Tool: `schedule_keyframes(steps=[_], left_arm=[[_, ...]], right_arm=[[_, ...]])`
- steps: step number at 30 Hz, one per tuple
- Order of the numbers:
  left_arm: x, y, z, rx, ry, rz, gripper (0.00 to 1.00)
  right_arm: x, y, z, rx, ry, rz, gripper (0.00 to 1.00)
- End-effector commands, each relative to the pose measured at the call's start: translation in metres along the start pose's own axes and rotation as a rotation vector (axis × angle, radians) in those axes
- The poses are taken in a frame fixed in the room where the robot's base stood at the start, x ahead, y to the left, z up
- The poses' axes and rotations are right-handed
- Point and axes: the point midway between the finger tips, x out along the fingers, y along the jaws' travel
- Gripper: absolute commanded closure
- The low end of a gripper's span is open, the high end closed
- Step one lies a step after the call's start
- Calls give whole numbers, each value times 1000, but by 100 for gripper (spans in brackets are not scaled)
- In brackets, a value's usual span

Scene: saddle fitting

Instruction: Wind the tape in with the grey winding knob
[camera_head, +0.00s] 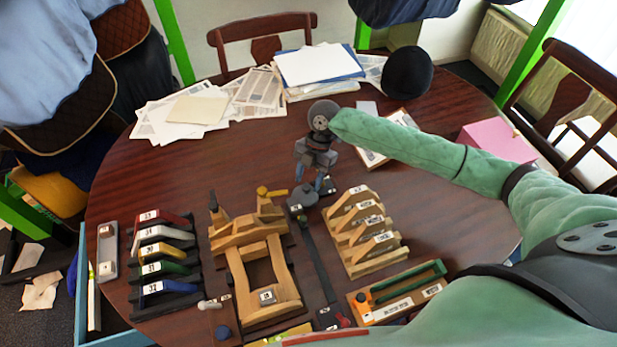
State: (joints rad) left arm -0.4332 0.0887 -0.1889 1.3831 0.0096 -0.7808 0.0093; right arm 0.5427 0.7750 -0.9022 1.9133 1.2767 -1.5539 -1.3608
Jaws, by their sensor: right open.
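A round grey piece (302,196), which looks like the winding knob, sits at the far end of a long dark strip (318,255). The strip, which may be the tape or its base, runs toward the near table edge beside the wooden saddle frame. My right gripper (324,186) points down just right of the grey piece, its fingers apart and empty. It looks close to the piece, but I cannot tell whether it touches. A small tag (329,186) shows near its fingertips. My left gripper is out of view.
The wooden frame (235,265) stands left of the strip, a slotted wooden rack (365,235) right. Coloured arched pieces (160,245) on a black rack are far left. An orange and green tray (400,292) is near right. Papers (185,110) and a black hat (407,73) lie behind.

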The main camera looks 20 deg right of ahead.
Motion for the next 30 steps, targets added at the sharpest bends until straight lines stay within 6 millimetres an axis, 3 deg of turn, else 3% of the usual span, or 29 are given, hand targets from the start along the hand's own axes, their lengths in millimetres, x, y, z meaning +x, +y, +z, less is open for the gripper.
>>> schedule_keyframes(steps=[13,14,18,21,27,30], left_arm=[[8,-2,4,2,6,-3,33],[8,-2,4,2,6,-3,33],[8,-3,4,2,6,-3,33],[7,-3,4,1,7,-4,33],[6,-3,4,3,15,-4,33],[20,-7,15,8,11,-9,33]], right_arm=[[11,0,0,1,-1,1,53],[11,0,0,1,-1,1,55],[11,0,0,1,-1,1,83],[11,0,0,1,-1,0,98],[10,-1,0,47,0,19,98],[9,-2,-1,117,0,47,98]])
